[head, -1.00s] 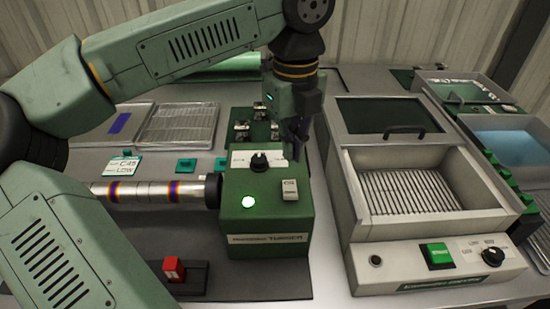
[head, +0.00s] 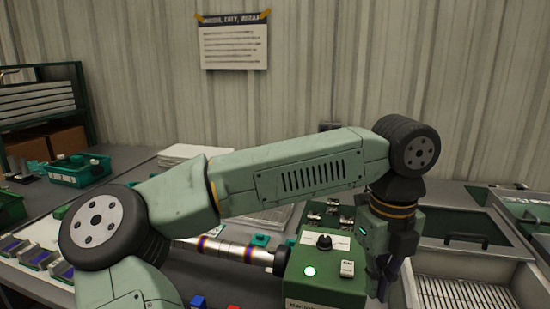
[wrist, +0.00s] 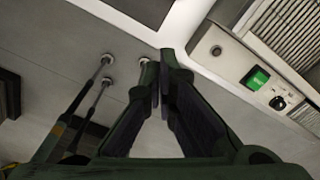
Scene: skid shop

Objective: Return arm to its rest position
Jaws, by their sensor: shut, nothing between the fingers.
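My gripper (head: 384,284) hangs fingers down at the right side of the green turner box (head: 322,287) in the head view. Its fingers are shut with nothing between them. In the wrist view, my gripper (wrist: 161,60) also shows with its two dark fingers together, above the grey bench top (wrist: 45,38). My arm reaches from the lower left across the head view, bent at the elbow. The turner box has a black knob, a lit green lamp and a white switch. A banded metal bar (head: 228,250) lies at its left.
The grey machine with a slatted basin (head: 455,292) stands close at the right of my gripper. Its green button (wrist: 255,78) and knob show in the wrist view. Green trays (head: 78,170) and a shelf rack (head: 42,102) are at the left. A corrugated wall with a notice (head: 234,42) is behind.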

